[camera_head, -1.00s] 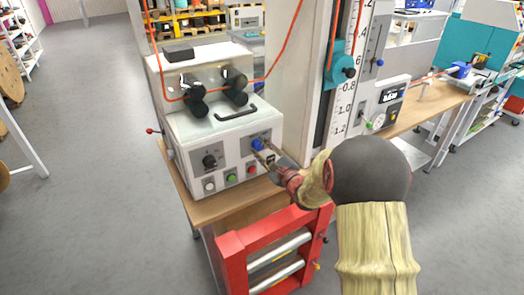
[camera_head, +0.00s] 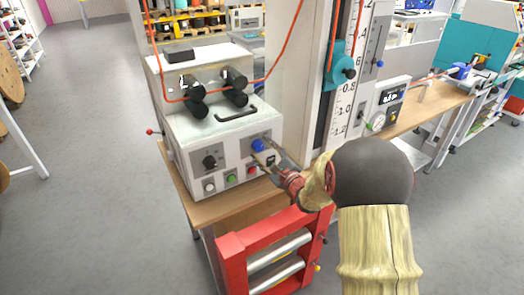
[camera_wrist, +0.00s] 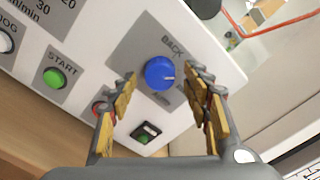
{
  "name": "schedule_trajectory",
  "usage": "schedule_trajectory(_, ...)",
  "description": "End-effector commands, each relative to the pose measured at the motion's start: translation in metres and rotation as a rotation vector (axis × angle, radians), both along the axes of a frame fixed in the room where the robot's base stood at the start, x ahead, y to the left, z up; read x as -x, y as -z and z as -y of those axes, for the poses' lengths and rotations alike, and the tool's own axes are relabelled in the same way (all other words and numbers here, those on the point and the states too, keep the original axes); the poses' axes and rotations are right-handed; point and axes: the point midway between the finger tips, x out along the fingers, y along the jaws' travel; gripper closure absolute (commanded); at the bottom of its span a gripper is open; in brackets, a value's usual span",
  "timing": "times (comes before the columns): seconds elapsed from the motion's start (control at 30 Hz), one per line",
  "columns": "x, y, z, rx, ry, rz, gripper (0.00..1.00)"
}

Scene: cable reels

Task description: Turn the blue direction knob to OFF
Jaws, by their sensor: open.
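The blue direction knob (camera_head: 258,145) sits on a grey plate at the upper right of the white machine's front panel. In the wrist view the knob (camera_wrist: 160,73) is round, with a pale pointer mark at its right side. The word BACK is printed above it; other lettering below it is too small to read. My gripper (camera_head: 264,157) is open in front of the panel. In the wrist view its yellow-padded fingers (camera_wrist: 163,88) stand left and right of the knob, slightly below it, and do not appear to touch it.
Left of the knob are a green START button (camera_wrist: 55,77), a white JOG button (camera_wrist: 5,41) and a black dial (camera_head: 210,162). Below it are a red button (camera_wrist: 100,106), partly behind my left finger, and a rocker switch (camera_wrist: 146,132). A red roller frame (camera_head: 270,250) stands below the bench.

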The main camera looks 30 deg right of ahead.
Motion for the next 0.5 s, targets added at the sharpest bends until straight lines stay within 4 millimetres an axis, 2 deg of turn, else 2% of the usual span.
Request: schedule_trajectory(0.5, 0.094, 0.000, 0.004, 0.000, 0.003, 0.000, 0.51)
